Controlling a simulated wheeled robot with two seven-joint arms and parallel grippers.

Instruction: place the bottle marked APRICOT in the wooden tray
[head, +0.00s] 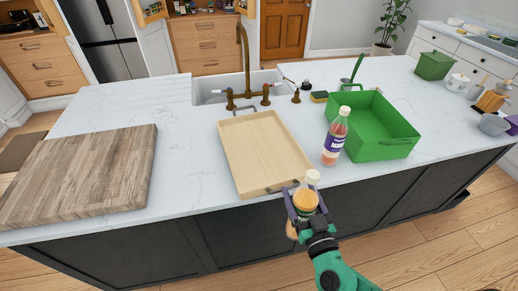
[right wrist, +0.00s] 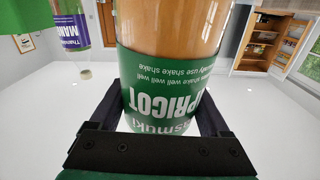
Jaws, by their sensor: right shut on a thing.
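The APRICOT bottle (head: 305,198) has an orange body, a white cap and a green label, which reads PRICOT in the right wrist view (right wrist: 175,95). My right gripper (head: 305,203) is shut on it, holding it upright in front of the counter's near edge, close to the tray's near handle. The wooden tray (head: 262,150) lies empty on the white counter, beyond the bottle and to its left. My left gripper is not in view.
A second bottle with a purple label (head: 335,138) stands right of the tray. A green bin (head: 370,128) is behind it to the right. A thick wooden board (head: 85,175) lies at left. The sink (head: 232,88) is behind the tray.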

